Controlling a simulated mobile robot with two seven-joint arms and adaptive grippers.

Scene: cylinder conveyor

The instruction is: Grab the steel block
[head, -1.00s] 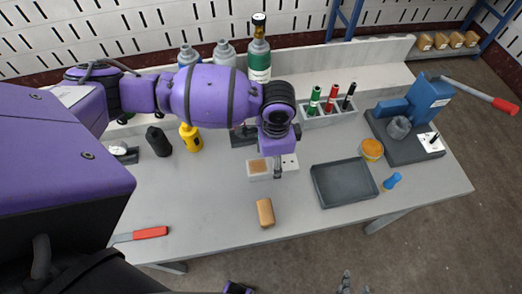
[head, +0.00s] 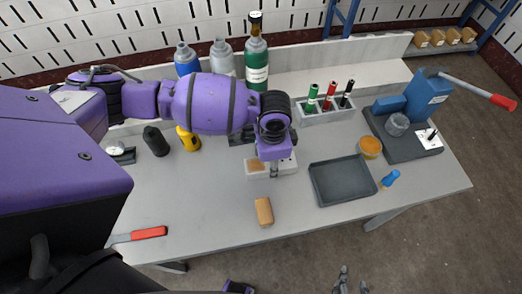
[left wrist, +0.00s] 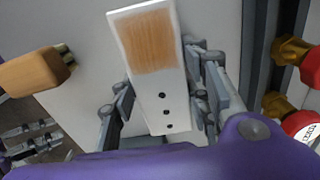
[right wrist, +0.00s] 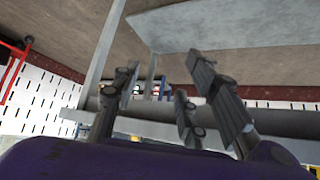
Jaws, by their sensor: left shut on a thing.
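The steel block (head: 286,165) is a pale grey bar with a rust-brown patch at one end. It lies on the table below my left gripper (head: 272,168). My right gripper (head: 345,281) is low in the head view, off the table's front edge. In the right wrist view its fingers (right wrist: 160,90) are apart with nothing between them.
A wooden-backed brush (head: 264,212) lies in front of the block. A dark tray (head: 343,181) is to the right, near an orange-lidded tin (head: 370,147) and a blue-handled tool (head: 390,179). Bottles (head: 256,62) and a marker holder (head: 327,115) stand behind. A red-handled tool (head: 149,233) lies front left.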

